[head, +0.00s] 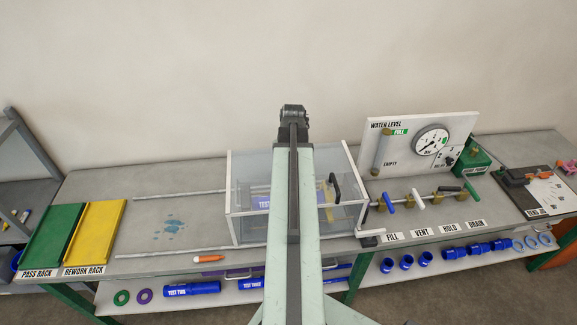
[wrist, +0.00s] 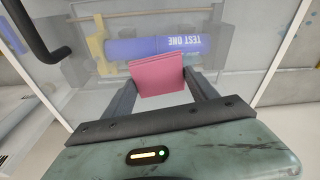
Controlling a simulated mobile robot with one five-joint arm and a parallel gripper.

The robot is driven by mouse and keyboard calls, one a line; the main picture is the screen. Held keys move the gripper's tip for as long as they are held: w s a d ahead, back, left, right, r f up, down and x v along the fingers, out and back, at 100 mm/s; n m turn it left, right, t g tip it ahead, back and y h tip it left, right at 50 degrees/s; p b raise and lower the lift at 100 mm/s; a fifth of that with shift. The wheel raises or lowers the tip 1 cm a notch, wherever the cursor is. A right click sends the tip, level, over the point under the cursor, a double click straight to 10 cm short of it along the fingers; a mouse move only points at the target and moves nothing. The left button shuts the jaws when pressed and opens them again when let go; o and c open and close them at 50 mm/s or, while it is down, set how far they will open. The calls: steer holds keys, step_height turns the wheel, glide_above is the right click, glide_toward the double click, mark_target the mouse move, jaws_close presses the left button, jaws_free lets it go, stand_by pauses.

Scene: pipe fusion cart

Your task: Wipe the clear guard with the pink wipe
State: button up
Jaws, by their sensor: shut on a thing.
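The pink wipe (wrist: 156,76) is held between the two dark fingers of my gripper (wrist: 157,92) in the wrist view. It looks folded and flat-faced. The clear guard (head: 248,213) is a see-through box with a white frame on the bench in the head view. In the wrist view its clear panel (wrist: 215,70) lies in front of my gripper, with a blue pipe marked TEST ONE (wrist: 160,46) behind it. I cannot tell whether the wipe touches the panel. In the head view my arm covers part of the guard and hides my gripper and the wipe.
A black handle (head: 335,187) is on the guard, also at the upper left of the wrist view (wrist: 38,35). Right of the guard stand valves with blue, black and green levers (head: 418,199) and a gauge board (head: 421,143). Green (head: 52,234) and yellow racks (head: 93,236) lie left.

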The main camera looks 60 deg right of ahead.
step_height(320, 180, up, 2)
steer(key=shift+d+r+p, duration=0.15)
steer(key=shift+r+p, duration=0.1)
steer(key=shift+p, duration=0.6)
step_height(320, 180, up, 3)
steer(key=p, duration=0.3)
steer(key=shift+r, duration=0.1)
